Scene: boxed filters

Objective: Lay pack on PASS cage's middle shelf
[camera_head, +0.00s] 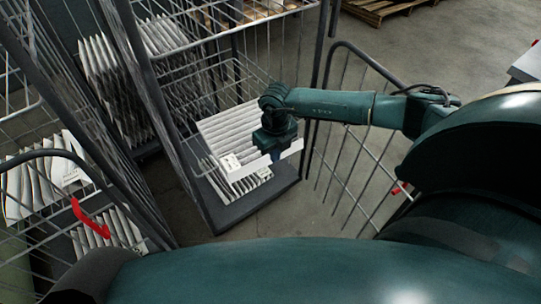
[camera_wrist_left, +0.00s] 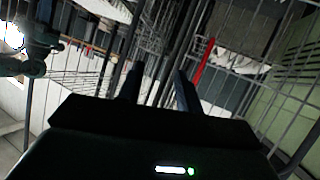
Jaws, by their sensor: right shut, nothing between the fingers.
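A wire cage (camera_head: 212,222) with a dark base stands in the middle of the head view. White pleated packs (camera_head: 222,128) stand in it, with a pale label at the front. My right gripper (camera_head: 277,155) reaches in from the right, over the front of these packs. It is shut with nothing held; whether it touches them I cannot tell. My left gripper (camera_wrist_left: 160,88) shows in the left wrist view with its two dark fingers apart and nothing between them. No PASS sign is readable, so I cannot tell which cage is which.
Another cage (camera_head: 22,155) with white packs and a red strap (camera_head: 90,218) stands at the left. More pleated packs (camera_head: 112,90) stand behind. An open cage door (camera_head: 345,160) lies below my right arm. A wooden pallet (camera_head: 385,8) is on the far floor.

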